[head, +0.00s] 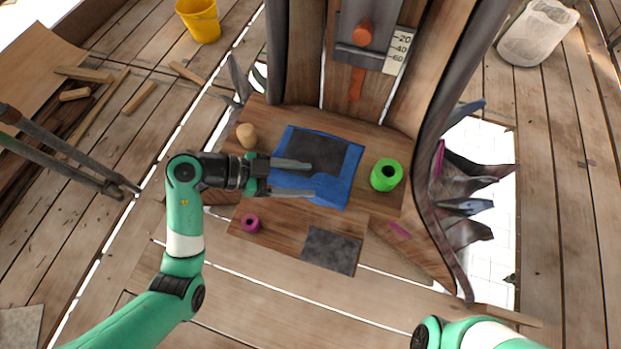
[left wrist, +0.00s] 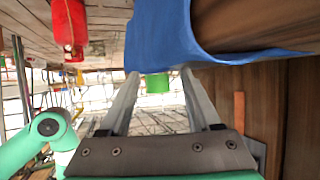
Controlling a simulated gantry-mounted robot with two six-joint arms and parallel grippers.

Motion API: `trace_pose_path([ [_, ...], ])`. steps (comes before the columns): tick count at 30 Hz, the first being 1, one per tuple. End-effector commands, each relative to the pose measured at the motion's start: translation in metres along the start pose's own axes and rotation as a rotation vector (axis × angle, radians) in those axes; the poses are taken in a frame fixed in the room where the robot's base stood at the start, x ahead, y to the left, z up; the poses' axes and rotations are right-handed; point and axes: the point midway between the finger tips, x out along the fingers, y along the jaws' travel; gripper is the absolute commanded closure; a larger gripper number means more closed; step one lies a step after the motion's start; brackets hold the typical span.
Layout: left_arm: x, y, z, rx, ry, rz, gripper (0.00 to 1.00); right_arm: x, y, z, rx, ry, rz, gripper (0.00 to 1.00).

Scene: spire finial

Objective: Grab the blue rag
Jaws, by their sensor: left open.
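The blue rag (head: 338,188) lies flat on the wooden platform in the head view, with a dark grey sheet (head: 315,152) on it. In the left wrist view the rag (left wrist: 158,36) fills the top middle, and its edge hangs down just beyond the fingertips. My left gripper (head: 311,179) is open and empty. In the head view its two fingers reach over the left part of the rag. I cannot tell whether they touch it. My right gripper is out of view; only part of my right arm shows at the bottom right.
A green roll (head: 386,175) stands right of the rag. A tan wooden knob (head: 246,135) and a magenta spool (head: 250,222) are to the left. A dark grey square (head: 331,250) lies on the lower front board. Curved metal leaves (head: 466,207) stick out at the right.

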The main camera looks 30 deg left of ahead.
Motion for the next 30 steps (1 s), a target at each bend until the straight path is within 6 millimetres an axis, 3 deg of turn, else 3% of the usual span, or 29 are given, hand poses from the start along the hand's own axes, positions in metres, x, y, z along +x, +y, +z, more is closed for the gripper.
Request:
trace_pose_path([
  [19,0.0018,0.0021,0.0066,-0.011,-0.013,0.008,1.00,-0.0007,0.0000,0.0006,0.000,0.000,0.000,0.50],
  [30,0.0020,0.0022,0.0073,-0.013,-0.014,0.008,1.00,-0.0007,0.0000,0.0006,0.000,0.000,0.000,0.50],
])
